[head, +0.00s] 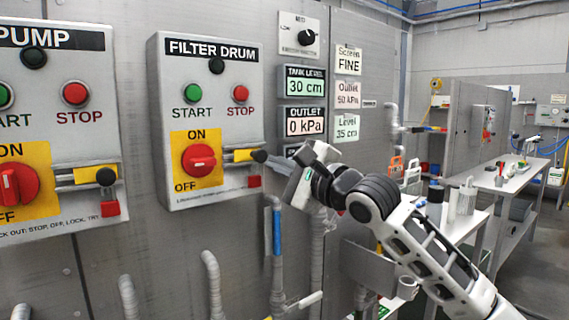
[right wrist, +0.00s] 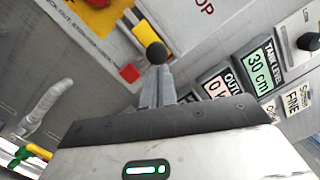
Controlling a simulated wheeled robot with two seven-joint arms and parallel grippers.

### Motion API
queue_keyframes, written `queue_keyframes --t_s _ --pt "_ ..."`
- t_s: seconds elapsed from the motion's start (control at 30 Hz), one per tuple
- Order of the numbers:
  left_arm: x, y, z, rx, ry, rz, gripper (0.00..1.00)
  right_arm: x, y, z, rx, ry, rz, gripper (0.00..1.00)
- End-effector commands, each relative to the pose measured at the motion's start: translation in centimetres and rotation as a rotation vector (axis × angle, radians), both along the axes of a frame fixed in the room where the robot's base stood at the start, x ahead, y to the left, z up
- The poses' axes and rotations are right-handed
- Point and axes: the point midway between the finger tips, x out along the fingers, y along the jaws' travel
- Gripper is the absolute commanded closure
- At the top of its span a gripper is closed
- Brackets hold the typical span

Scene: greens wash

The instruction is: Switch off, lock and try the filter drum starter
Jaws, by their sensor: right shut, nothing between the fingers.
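The filter drum starter (head: 225,105) is a grey wall box with a green START button (head: 193,93), a red STOP button (head: 240,93) and a dark lamp (head: 216,65). Its red rotary switch (head: 199,160) sits on a yellow ON/OFF plate, its handle looking roughly level. A yellow slide bar (head: 240,155) with a black knob (head: 259,156) is right of it, a red lock (head: 254,181) below. My right gripper (head: 275,162) is shut and empty, its tips (right wrist: 156,75) close at the black knob (right wrist: 156,53); contact is unclear. The red lock (right wrist: 130,73) shows beside them.
A similar PUMP starter (head: 60,120) stands at the left. Display panels (head: 305,85) and a selector knob (head: 306,37) are on the wall right of the drum box. Grey pipes (head: 277,250) rise below. Benches (head: 500,178) stand at the right.

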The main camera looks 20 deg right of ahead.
Motion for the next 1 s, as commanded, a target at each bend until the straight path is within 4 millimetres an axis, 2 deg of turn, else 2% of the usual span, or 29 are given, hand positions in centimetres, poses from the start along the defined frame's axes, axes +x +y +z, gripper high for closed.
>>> queue_keyframes --t_s 0.03,0.2,0.6,0.77,0.93,1.0 --pt "0.0 0.0 0.2 0.002 0.000 -0.001 0.64 -0.4 1.3 0.0 0.004 0.001 0.014 1.00" --pt "-0.1 0.1 0.2 0.009 0.004 -0.002 0.64 -1.1 3.0 0.1 0.007 0.001 0.006 1.00" --pt "-0.1 0.1 -0.1 0.012 0.008 -0.004 0.64 -1.3 3.2 0.0 0.006 -0.001 0.005 1.00" --pt "-0.1 0.1 0.1 0.012 0.006 -0.004 0.64 -1.0 2.4 -0.6 0.005 0.003 0.007 1.00" --pt "-0.1 0.2 0.4 0.015 0.004 -0.004 0.64 -0.2 -0.1 -2.1 0.005 0.008 0.008 1.00" --pt "0.0 0.1 -0.2 0.012 0.002 -0.003 0.64 -2.0 -0.7 -2.5 0.005 0.001 0.011 1.00"
